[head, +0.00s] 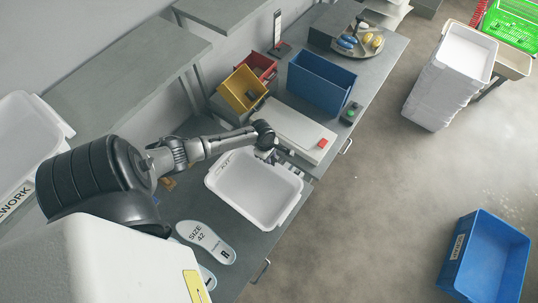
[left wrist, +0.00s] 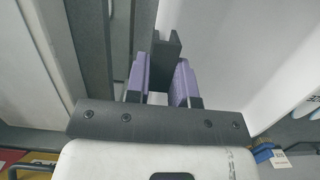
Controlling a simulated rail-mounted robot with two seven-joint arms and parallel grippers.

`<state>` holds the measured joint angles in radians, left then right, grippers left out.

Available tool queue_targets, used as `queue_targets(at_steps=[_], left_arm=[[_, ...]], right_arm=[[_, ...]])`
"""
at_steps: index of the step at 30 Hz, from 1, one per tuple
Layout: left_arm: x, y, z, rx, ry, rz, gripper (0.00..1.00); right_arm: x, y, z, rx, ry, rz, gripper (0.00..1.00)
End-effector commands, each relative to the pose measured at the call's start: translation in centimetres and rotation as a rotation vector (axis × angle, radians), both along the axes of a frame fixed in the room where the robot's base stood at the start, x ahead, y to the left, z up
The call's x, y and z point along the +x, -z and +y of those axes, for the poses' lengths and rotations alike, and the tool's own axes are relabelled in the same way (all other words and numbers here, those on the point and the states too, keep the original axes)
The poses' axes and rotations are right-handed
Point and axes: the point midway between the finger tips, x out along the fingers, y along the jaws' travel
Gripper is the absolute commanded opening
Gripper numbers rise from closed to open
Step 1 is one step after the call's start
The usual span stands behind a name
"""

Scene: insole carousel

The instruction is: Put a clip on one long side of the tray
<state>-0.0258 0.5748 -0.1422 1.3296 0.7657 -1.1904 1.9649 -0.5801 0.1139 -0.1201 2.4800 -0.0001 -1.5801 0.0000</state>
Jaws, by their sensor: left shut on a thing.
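The white tray (head: 252,190) lies on the grey workbench in the head view. Its pale wall (left wrist: 225,45) fills the right of the left wrist view. My left gripper (head: 266,153) is at the tray's far long side in the head view. In the left wrist view the purple finger pads (left wrist: 165,82) are shut on a dark grey clip (left wrist: 166,62) with a notched end. The clip is close beside the tray's rim. I cannot tell whether it touches or straddles it. The arm hides part of the rim in the head view. My right gripper is not in view.
A white unit with a red button (head: 322,143) stands close behind the tray. A yellow bin (head: 241,90), a red bin (head: 268,66) and a blue bin (head: 320,84) are farther back.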

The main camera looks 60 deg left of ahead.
Motion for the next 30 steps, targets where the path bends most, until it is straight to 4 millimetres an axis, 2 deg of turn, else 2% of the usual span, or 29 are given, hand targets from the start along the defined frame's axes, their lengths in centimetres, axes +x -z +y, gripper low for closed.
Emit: queue_targets(at_steps=[3,4,12,19,23,30], left_arm=[[0.0,0.1,0.0,0.0,0.0,-0.001,0.01],[0.0,0.1,0.0,0.0,0.0,-0.001,0.24],[0.0,0.1,0.0,0.0,0.0,0.0,0.48],[0.0,0.0,0.0,0.0,0.0,0.0,0.48],[0.0,-0.7,0.0,0.001,0.002,-0.001,0.48],[-0.3,-5.0,0.6,0.001,0.001,-0.003,0.48]], right_arm=[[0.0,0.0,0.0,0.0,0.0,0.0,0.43],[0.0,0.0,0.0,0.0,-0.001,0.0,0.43],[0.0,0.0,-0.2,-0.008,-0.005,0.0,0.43],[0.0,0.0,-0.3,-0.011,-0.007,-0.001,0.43],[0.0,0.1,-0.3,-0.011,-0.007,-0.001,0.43],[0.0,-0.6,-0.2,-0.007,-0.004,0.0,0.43]])
